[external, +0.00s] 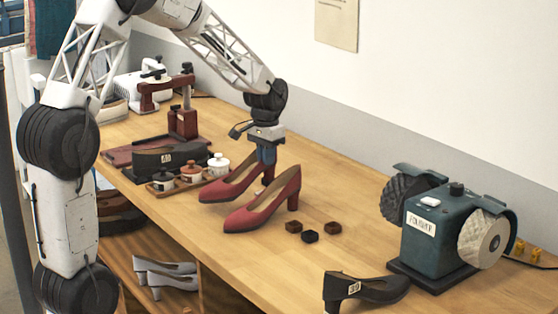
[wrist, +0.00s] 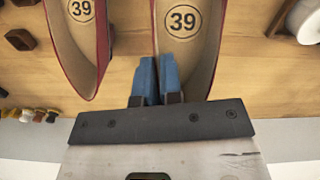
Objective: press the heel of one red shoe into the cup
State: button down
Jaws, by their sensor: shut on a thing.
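Two red high-heeled shoes are side by side over the bench: the near one (external: 262,208) and the far one (external: 229,186). In the wrist view their tan insoles, each marked 39, show at left (wrist: 76,45) and right (wrist: 183,50). My gripper (external: 266,160) is at the back of the far shoe, its blue fingers (wrist: 159,75) close together and shut on its heel end. I cannot tell whether that shoe touches the bench. Small dark hexagonal pieces (external: 310,236) lie right of the shoes. I cannot tell which thing is the cup.
A green polisher (external: 437,240) stands at right, with a black shoe (external: 365,289) in front. At left are a tray of small pots (external: 190,173), a black box marked 40 (external: 168,158) and a dark red press (external: 182,122). The bench (external: 345,205) between shoes and polisher is mostly clear.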

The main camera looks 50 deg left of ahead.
jog(key=shift+a, duration=0.1)
jog(key=a, duration=1)
jog(key=shift+a, duration=0.4)
dwell(1.1)
jog(key=shift+f, duration=1.7)
dwell(1.3)
jog(key=c, duration=1.2)
grip_release()
notch_tip(320, 180, up, 8)
jog(key=shift+f, duration=0.1)
